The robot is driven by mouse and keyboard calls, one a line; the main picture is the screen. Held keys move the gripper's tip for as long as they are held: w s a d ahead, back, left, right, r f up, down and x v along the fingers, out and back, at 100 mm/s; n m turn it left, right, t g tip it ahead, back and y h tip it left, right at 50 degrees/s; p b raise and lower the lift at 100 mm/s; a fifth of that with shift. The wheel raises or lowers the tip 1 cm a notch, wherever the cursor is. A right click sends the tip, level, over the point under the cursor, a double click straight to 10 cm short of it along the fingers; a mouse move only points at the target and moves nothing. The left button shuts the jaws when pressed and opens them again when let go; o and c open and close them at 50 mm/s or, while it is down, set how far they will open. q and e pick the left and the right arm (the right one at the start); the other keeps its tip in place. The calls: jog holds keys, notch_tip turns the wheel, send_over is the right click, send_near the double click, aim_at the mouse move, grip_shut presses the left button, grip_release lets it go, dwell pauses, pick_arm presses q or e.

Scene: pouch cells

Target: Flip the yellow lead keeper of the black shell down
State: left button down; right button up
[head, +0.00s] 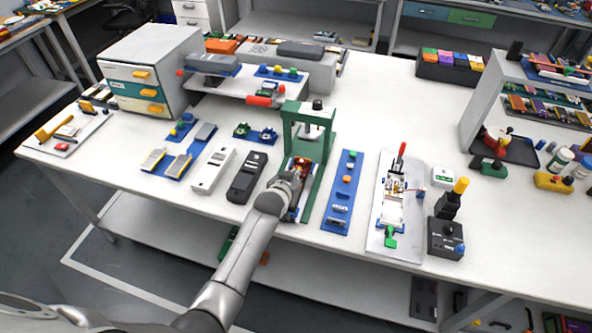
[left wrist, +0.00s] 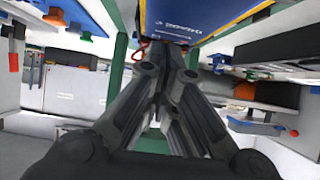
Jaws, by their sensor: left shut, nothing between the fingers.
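My left gripper (head: 297,179) reaches in from the bottom and is at the front of the green press (head: 327,150). In the left wrist view its fingers (left wrist: 172,100) are together with nothing between them. A reddish-brown part (head: 303,170) sits inside the press, partly hidden by my gripper. A long black shell (head: 247,178) lies on the table just left of the press, with my gripper to its right and apart from it. I cannot make out a yellow lead keeper on it at this size. My right gripper is not in view.
A white shell (head: 212,171) lies left of the black one. A blue strip board (head: 342,191) stands right of the press, then a white fixture board (head: 397,205) with a red-handled clamp. In the left wrist view, a blue panel (left wrist: 205,15) and a green post (left wrist: 116,62) are close by.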

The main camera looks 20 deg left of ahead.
pick_arm(q)
jog(key=shift+w+r, duration=0.1)
jog(key=shift+w, duration=0.65)
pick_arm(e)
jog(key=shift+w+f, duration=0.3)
pick_arm(q)
jog(key=shift+w+r, duration=0.1)
jog(key=shift+r, duration=0.25)
jog(key=r+p, duration=0.1)
jog(key=w+r+p, duration=0.1)
jog(key=r+p, duration=0.1)
jog(key=shift+w+r, duration=0.3)
jog(key=shift+w, duration=0.05)
jog(key=shift+s+f+b, duration=0.6)
jog(key=shift+s+f, duration=0.15)
jog(key=shift+f, duration=0.1)
jog(key=s, duration=0.2)
jog(key=s+b, duration=0.1)
jog(key=s, duration=0.4)
jog(key=shift+s+a+f, duration=0.1)
jog(key=shift+a+f, duration=0.05)
jog(key=shift+f, duration=0.2)
jog(key=shift+s+f+b, duration=0.1)
jog(key=shift+s+b, duration=0.25)
jog(key=shift+s, duration=0.2)
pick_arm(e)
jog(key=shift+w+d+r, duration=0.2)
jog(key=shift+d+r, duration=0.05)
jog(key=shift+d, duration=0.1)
